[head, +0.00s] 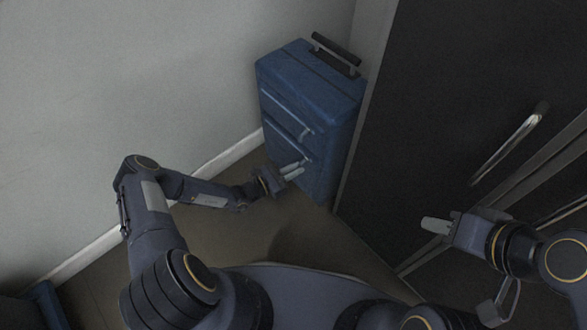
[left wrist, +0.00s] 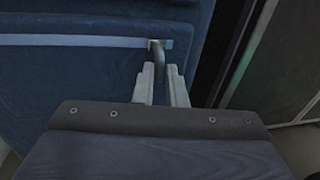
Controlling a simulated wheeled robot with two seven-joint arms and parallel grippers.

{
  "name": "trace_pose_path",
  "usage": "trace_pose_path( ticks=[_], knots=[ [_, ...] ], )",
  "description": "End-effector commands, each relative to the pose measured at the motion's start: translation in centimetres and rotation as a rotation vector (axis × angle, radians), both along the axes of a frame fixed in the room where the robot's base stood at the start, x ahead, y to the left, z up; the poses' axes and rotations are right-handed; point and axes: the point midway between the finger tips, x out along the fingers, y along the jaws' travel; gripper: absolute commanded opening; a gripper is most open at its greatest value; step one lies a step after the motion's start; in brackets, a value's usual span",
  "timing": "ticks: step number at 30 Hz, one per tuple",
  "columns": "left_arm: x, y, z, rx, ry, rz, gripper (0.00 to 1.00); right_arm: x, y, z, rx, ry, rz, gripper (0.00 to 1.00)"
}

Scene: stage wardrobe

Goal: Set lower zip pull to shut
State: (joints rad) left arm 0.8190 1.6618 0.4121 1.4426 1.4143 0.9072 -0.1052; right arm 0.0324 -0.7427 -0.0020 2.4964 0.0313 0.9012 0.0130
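The blue suitcase (head: 325,105) stands upright by the wall with two pale zip lines across its front. The lower zip pull (left wrist: 159,62) sits at the right end of the lower zip line in the left wrist view. My left gripper (head: 303,163) is at that pull, low on the suitcase front. In the left wrist view its fingers (left wrist: 160,72) are close together, with the pull filling the narrow gap between the tips. The upper zip pull (head: 307,132) is at the right end of the upper line. My right gripper (head: 424,225) is away from the suitcase, its fingers seemingly together and empty.
A dark cabinet (head: 440,90) with a long metal handle (head: 508,145) stands close along the suitcase's right side. The pale wall (head: 130,80) is behind and to the left. Brown floor (head: 240,235) is open in front of the suitcase. A blue object (head: 45,303) shows at the lower left.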

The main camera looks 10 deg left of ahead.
Motion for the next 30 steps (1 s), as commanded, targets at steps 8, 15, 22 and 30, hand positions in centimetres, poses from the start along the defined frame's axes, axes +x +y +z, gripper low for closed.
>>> trace_pose_path(
  ticks=[8, 15, 22, 30],
  knots=[
    [-0.2, -0.3, -0.1, -0.001, 0.003, -0.006, 0.32, 0.0, 0.0, 0.0, 0.000, 0.000, 0.000, 0.36],
    [-0.5, 0.4, 0.0, 0.000, 0.003, -0.002, 0.32, 0.0, 0.0, 0.2, 0.000, 0.000, 0.000, 0.36],
    [-3.0, 3.2, 0.1, -0.001, 0.004, -0.002, 0.32, 0.0, 0.0, 1.2, 0.000, 0.000, 0.000, 0.36],
    [-5.1, 5.5, 0.0, -0.001, 0.003, -0.005, 0.32, 0.0, 0.0, 1.7, 0.000, 0.000, 0.000, 0.36]
  ],
)
